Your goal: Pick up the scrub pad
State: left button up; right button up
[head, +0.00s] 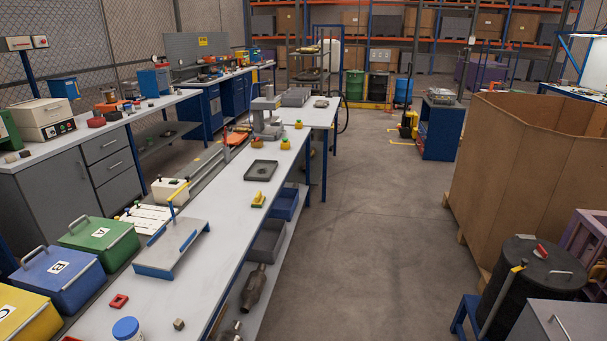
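No thing in the head view is clearly a scrub pad. A small yellow block-like piece (258,199) lies on the long light-topped table (215,235), near its right edge and in front of a dark square tray (261,170). It is too small to tell whether it is the pad. A dark red piece (96,121) lies on the left bench, also too small to name. Neither of my grippers shows in the view.
Lidded boxes, green (100,240), blue (60,277) and yellow (27,316), line the left side. A grey stand (172,248), red ring (119,301) and blue-lidded jar (126,329) are on the table. A large carton (530,175) stands right; the middle floor is clear.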

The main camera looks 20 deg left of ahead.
aim_at(259, 200)
jog(key=i+u, duration=0.2)
jog(key=i, duration=0.3)
jog(key=i+u, duration=0.25)
jog(key=i, duration=0.25)
jog(key=i+u, duration=0.2)
jog(key=i, duration=0.3)
jog(key=i+l+u, duration=0.2)
jog(key=i, duration=0.3)
jog(key=i+l+u, duration=0.15)
jog(key=i+u, duration=0.3)
jog(key=i+l+u, duration=0.25)
jog(key=u, duration=0.2)
jog(key=i+l+u, duration=0.25)
jog(key=l+u, duration=0.2)
jog(key=i+l+u, duration=0.2)
jog(key=l+u, duration=0.25)
jog(key=i+l+u, duration=0.1)
jog(key=l+u, duration=0.35)
jog(key=i+l+u, duration=0.1)
jog(key=l+u, duration=0.3)
jog(key=l, duration=0.55)
